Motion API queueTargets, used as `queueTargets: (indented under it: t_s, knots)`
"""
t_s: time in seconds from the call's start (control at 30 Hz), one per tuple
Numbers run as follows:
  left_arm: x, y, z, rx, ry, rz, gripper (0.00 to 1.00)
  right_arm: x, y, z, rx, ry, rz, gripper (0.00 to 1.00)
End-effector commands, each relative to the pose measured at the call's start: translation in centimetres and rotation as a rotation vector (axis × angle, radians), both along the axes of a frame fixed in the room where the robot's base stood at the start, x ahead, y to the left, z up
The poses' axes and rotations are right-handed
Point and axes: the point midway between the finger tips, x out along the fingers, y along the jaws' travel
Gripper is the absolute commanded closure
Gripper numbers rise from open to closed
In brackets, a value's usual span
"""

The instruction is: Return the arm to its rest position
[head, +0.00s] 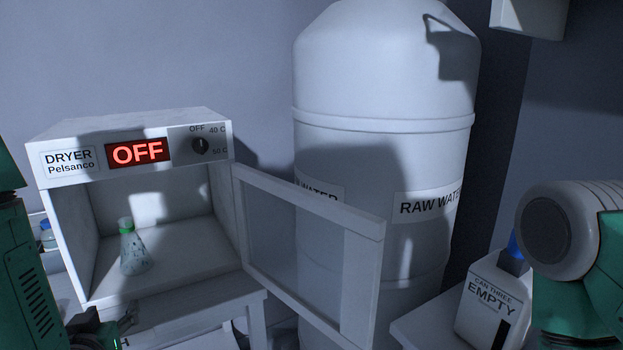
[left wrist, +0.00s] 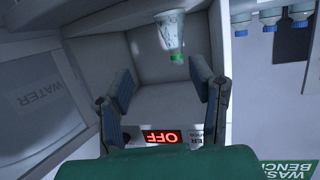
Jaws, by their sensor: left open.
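My left arm, green and black, comes in at the left edge of the head view. My left gripper (head: 98,332) shows only partly there, low in front of the dryer (head: 190,122). In the left wrist view its two fingers (left wrist: 163,92) are spread apart with nothing between them, facing the open dryer chamber. A flask with a green cap (head: 132,252) stands upright inside the dryer, apart from the gripper; it also shows in the left wrist view (left wrist: 171,36). A part of my right arm shows at the right; its gripper is out of view.
The dryer's glazed door (head: 312,255) stands open to the right, in front of the raw water tank (head: 385,150). The dryer display (head: 138,152) reads OFF. A can labelled CAN THREE EMPTY (head: 492,300) stands at right. Blue-capped bottles (left wrist: 270,18) stand beside the dryer.

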Motion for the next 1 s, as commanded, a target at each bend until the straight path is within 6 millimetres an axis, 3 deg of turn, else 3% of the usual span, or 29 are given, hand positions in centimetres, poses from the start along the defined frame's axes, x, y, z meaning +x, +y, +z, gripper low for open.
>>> queueTargets:
  t_s: [0.27,0.43,0.57,0.7,0.83,1.0]
  knots:
    - [-2.6,-2.1,-7.1,-0.041,0.206,-0.077,0.51,0.1,0.0,-1.0,0.000,-0.001,0.001,0.60]
    - [-5.7,-3.9,-13.3,-0.076,0.405,-0.140,0.51,0.0,0.0,-1.7,0.000,-0.001,0.001,0.60]
    - [-10.6,-5.2,-19.8,-0.117,0.639,-0.203,0.51,0.0,0.0,-2.6,0.000,-0.001,0.000,0.60]
    - [-17.7,-6.5,-26.1,-0.156,0.925,-0.271,0.51,0.0,0.0,-3.6,0.000,-0.001,0.000,0.60]
    - [-23.1,-6.9,-29.1,-0.176,1.119,-0.310,0.51,0.0,0.0,-4.2,0.000,-0.001,0.000,0.60]
    - [-26.2,-7.2,-30.3,-0.185,1.233,-0.331,0.51,0.0,0.0,-4.4,0.000,-0.001,0.000,0.60]
